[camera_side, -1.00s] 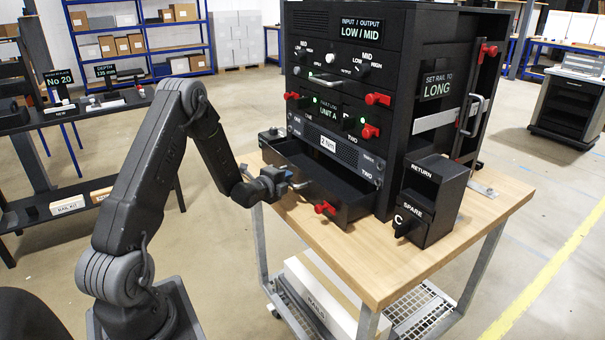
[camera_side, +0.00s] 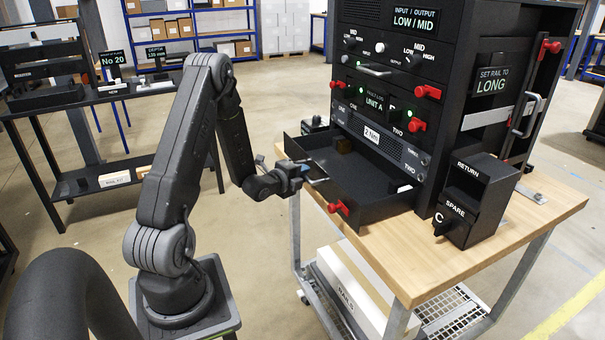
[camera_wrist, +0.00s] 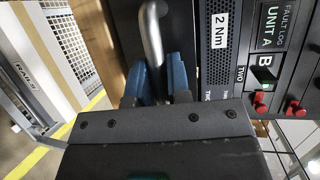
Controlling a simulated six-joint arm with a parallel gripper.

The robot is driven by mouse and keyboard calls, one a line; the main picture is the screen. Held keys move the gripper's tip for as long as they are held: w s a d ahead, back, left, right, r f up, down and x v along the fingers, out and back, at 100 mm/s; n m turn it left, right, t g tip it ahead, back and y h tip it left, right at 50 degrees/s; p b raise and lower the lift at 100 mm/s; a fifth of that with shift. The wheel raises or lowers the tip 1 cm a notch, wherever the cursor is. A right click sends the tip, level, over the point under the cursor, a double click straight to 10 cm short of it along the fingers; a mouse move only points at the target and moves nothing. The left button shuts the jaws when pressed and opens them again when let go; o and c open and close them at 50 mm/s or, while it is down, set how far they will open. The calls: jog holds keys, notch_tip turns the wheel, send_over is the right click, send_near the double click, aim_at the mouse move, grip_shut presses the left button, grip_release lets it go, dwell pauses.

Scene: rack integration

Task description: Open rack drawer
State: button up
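The rack drawer (camera_side: 372,205) is the low black tray of the black rack (camera_side: 400,110). It sticks out towards my arm, and its inside shows from above. Its front carries a metal handle (camera_side: 318,181) and a red knob (camera_side: 338,207). My gripper (camera_side: 306,174) is at the drawer front. In the wrist view, the blue fingers of my gripper (camera_wrist: 156,82) are on both sides of the bent metal handle (camera_wrist: 153,35), closed around it.
A RETURN/SPARE box (camera_side: 476,205) stands on the wooden bench (camera_side: 500,225) right of the drawer.

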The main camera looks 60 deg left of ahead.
jog(key=o, duration=0.4)
jog(key=v, duration=0.7)
jog(key=shift+s, duration=0.25)
jog(key=shift+w+d+r, duration=0.1)
